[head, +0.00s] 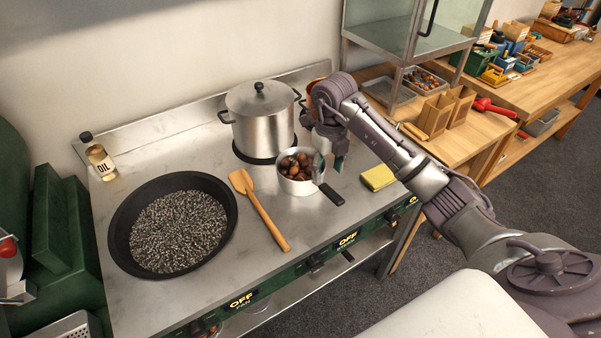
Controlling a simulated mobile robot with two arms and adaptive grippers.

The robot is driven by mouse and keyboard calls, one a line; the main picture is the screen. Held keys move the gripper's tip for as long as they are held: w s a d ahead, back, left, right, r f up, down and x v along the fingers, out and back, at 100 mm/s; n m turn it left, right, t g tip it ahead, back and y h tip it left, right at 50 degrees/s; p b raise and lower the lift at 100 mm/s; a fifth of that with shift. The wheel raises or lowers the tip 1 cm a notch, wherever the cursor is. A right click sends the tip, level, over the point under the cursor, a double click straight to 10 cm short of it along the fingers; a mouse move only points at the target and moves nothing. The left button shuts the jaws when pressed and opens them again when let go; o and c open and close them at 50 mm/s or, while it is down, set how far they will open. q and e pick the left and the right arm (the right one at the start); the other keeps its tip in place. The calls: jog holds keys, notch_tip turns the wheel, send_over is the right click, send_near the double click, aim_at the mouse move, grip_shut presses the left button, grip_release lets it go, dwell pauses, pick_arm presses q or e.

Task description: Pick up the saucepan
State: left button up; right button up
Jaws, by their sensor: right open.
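The small steel saucepan (299,184) stands upright on the steel stove top, right of the wooden spatula, with several brown chestnuts (294,165) in it. Its black handle (331,194) points toward the front right. My right gripper (330,168) comes in from the right and hangs fingers down over the saucepan's right side, close to where the handle joins. It is open, and I cannot tell whether a finger touches the pan. My left gripper is not in view.
A lidded steel pot (262,125) stands just behind the saucepan. A wooden spatula (259,210) and a wide black pan (174,224) of dark pellets lie to the left. A yellow sponge (378,178) lies to the right. An oil bottle (100,160) stands at the back left.

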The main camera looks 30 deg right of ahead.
aim_at(325, 186)
jog(key=shift+f, duration=0.8)
jog(key=f, duration=0.1)
jog(key=f+p, duration=0.2)
jog(key=f, duration=0.1)
jog(key=shift+s+a, duration=0.2)
jog(key=shift+a, duration=0.1)
jog(key=shift+f+p, duration=0.3)
jog(key=shift+f, duration=0.4)
grip_shut()
jog(key=shift+w+d+r, duration=0.1)
jog(key=shift+w+r, duration=0.05)
